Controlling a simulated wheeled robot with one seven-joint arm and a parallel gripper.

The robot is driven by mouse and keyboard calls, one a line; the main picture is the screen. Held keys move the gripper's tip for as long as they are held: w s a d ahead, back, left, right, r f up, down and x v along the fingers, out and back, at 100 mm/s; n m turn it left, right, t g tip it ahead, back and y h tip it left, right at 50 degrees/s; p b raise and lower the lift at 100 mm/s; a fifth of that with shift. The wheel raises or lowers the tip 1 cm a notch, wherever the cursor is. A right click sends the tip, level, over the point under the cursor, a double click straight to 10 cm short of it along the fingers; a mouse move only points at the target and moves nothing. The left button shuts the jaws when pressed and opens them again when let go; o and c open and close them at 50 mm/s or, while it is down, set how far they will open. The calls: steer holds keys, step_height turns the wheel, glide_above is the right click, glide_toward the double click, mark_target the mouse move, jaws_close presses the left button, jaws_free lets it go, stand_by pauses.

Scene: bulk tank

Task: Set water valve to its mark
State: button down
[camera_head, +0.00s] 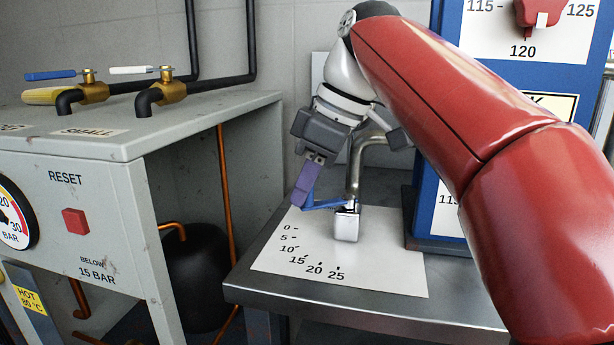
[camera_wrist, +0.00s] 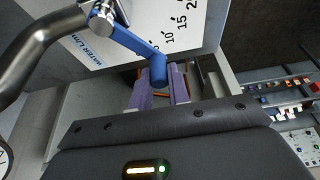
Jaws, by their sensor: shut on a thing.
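The water valve's blue lever (camera_head: 324,204) sits at the foot of a bent steel pipe with a square metal tap body (camera_head: 346,225), above a white scale card (camera_head: 380,272) marked 0 to 25. In the head view the lever points left, close to the 0 end. In the wrist view the lever (camera_wrist: 132,42) runs over the card (camera_wrist: 190,20), past its edge. The 5 and 10 show beside it; the 0 is hidden. My gripper (camera_head: 301,198) has purple fingers, shut on the lever's free end; the wrist view shows that end between the fingertips (camera_wrist: 160,92).
The card lies on a steel table (camera_head: 400,305). A blue cabinet (camera_head: 425,180) stands at its right. A grey unit (camera_head: 200,115) with a red reset button (camera_head: 75,222), a gauge (camera_head: 14,215) and two brass valves (camera_head: 90,92) stands at the left.

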steer(key=shift+s, duration=0.1)
stand_by(0.4)
steer(key=c, duration=1.3)
jaws_free()
steer(key=p+v, duration=0.2)
steer(key=v, duration=0.6)
steer(key=shift+f, duration=0.1)
